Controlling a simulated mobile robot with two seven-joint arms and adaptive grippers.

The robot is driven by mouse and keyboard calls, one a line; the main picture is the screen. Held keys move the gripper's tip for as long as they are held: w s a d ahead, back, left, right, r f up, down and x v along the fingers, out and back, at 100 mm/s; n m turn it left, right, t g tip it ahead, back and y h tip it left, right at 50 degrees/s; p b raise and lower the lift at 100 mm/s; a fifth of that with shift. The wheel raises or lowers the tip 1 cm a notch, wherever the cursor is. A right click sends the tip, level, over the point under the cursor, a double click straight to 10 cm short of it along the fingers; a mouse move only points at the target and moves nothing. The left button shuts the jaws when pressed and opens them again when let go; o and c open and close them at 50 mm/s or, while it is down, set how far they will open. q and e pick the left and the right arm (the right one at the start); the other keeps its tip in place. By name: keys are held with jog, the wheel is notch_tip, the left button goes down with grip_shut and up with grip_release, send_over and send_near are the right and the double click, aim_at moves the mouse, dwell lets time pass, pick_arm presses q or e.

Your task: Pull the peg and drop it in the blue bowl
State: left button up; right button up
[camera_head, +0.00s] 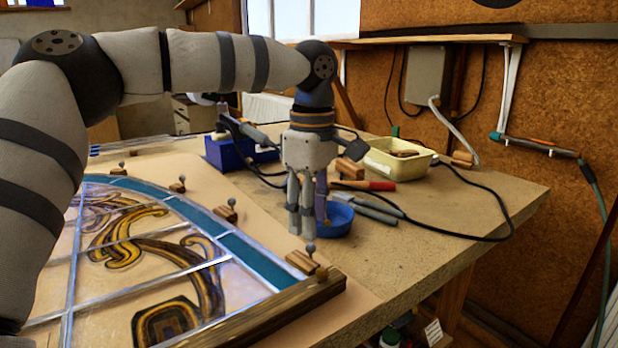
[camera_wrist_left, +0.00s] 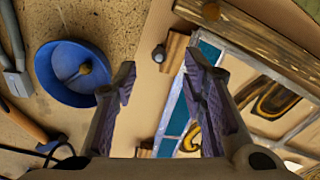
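Several round-headed grey pegs stand along the edge of the leaded panel (camera_head: 252,252). The nearest peg (camera_head: 310,248) is at a small wooden block (camera_head: 300,262) by the panel's corner. In the left wrist view, a peg (camera_wrist_left: 158,53) shows between and beyond the fingers, beside its block (camera_wrist_left: 173,62). My left gripper (camera_head: 301,234) points down above the bench near this peg. Its fingers (camera_wrist_left: 160,62) are apart with nothing between them. The blue bowl (camera_head: 338,221) stands just right of the gripper; in the left wrist view it (camera_wrist_left: 62,92) holds a tan round-ended thing. My right gripper is out of view.
Red- and grey-handled tools (camera_head: 368,185) and a black cable lie behind the bowl. A cream tray (camera_head: 398,163) and a blue box (camera_head: 222,152) stand farther back. A wooden strip (camera_head: 250,318) borders the panel. The bench's front right is clear.

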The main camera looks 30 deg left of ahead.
aim_at(311, 244)
pick_arm(q)
notch_tip(311, 244, down, 5)
jog(key=shift+r, duration=0.1)
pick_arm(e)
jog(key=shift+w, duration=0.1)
pick_arm(q)
jog(key=shift+c, duration=0.4)
grip_shut()
jog(key=c, duration=0.8)
grip_release()
jog(key=shift+r, duration=0.15)
grip_shut()
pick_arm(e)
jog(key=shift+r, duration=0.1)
pick_arm(q)
jog(key=shift+r+p, duration=0.4)
jog(key=shift+r, duration=1.2)
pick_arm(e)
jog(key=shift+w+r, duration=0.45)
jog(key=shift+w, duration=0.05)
